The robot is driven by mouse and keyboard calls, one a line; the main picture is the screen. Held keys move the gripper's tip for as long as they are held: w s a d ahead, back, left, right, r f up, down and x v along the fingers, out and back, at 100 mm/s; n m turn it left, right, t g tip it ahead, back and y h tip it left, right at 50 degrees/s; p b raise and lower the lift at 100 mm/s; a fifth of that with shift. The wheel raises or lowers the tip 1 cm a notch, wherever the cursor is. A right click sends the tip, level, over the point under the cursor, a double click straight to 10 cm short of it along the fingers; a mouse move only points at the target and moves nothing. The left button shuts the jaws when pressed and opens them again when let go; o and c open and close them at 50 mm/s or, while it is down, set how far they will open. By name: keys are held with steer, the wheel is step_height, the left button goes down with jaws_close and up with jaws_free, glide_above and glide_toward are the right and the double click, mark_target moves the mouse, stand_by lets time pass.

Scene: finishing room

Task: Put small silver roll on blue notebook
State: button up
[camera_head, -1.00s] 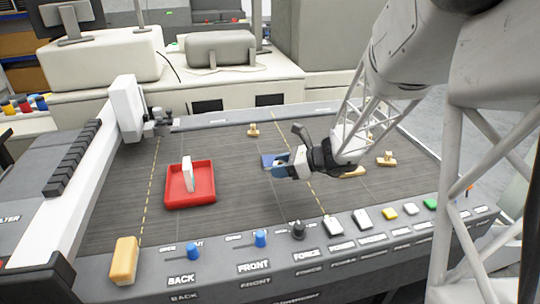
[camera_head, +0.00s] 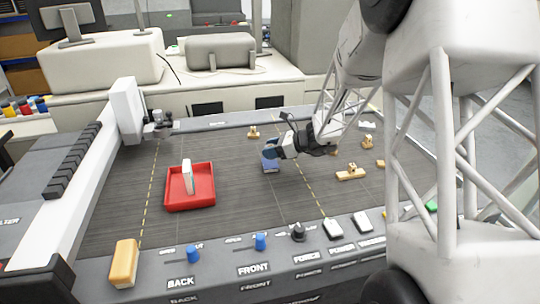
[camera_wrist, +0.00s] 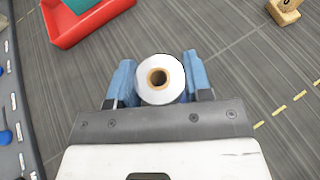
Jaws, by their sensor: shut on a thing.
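My gripper (camera_head: 271,150) is shut on the small silver roll (camera_wrist: 147,92). In the wrist view the roll sits between the two blue fingers, its pale round end with a brown core facing the camera. The roll cannot be made out in the head view.
A red tray (camera_head: 203,200) holding an upright white-edged item (camera_head: 188,177) stands left of the gripper. Wooden pieces lie on the bed, one behind (camera_head: 253,132) and one to the right (camera_head: 350,174). A control panel runs along the front edge.

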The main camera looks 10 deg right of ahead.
steer(key=shift+w, duration=0.5)
steer(key=shift+w, duration=0.3)
steer(key=shift+w+f, duration=0.15)
steer(key=shift+f, duration=1.7)
steer(key=shift+f, duration=0.1)
steer(key=o, duration=0.9)
